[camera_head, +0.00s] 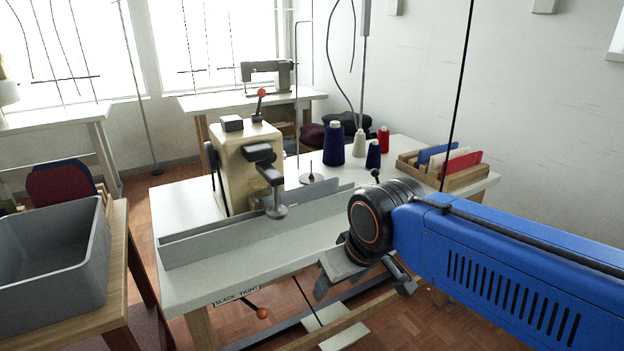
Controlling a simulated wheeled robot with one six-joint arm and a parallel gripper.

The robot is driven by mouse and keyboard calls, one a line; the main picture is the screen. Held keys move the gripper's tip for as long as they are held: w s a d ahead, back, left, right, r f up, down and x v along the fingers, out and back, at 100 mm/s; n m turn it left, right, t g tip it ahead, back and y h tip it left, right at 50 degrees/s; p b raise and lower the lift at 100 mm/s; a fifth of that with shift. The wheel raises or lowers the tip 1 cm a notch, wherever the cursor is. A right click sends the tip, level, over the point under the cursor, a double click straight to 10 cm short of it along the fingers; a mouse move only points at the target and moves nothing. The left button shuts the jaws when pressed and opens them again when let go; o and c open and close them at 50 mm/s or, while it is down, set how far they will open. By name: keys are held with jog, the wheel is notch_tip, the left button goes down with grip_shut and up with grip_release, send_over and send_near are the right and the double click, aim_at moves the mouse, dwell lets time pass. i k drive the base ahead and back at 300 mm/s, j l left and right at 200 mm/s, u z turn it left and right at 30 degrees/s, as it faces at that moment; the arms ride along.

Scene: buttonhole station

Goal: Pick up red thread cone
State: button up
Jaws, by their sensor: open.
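The red thread cone (383,139) stands upright at the back right of the white sewing table (190,201). A small dark blue cone (373,154) stands just in front of it to the left, and a cream cone (359,143) and a larger dark blue cone (333,144) stand further left. My gripper (362,281) hangs at the table's front edge, well in front of the cones and apart from them. It is open, and I see nothing between its fingers.
A beige buttonhole machine (247,165) stands on the table behind a low grey guard (215,239). A wooden tray (464,176) with coloured cards sits right of the cones. A thread stand (312,178) rises left of them. A grey bin (57,262) is at left.

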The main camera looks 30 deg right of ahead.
aim_at(384, 138)
jog(key=i+l+z, duration=0.2)
jog(key=z, duration=0.15)
jog(key=i+l+z, duration=0.2)
jog(key=z, duration=0.2)
jog(key=i+l+z, duration=0.1)
jog(key=z, duration=0.35)
jog(key=i+l+z, duration=0.1)
jog(key=l+z, duration=0.3)
jog(key=i+l+u, duration=0.3)
jog(key=k+l, duration=0.05)
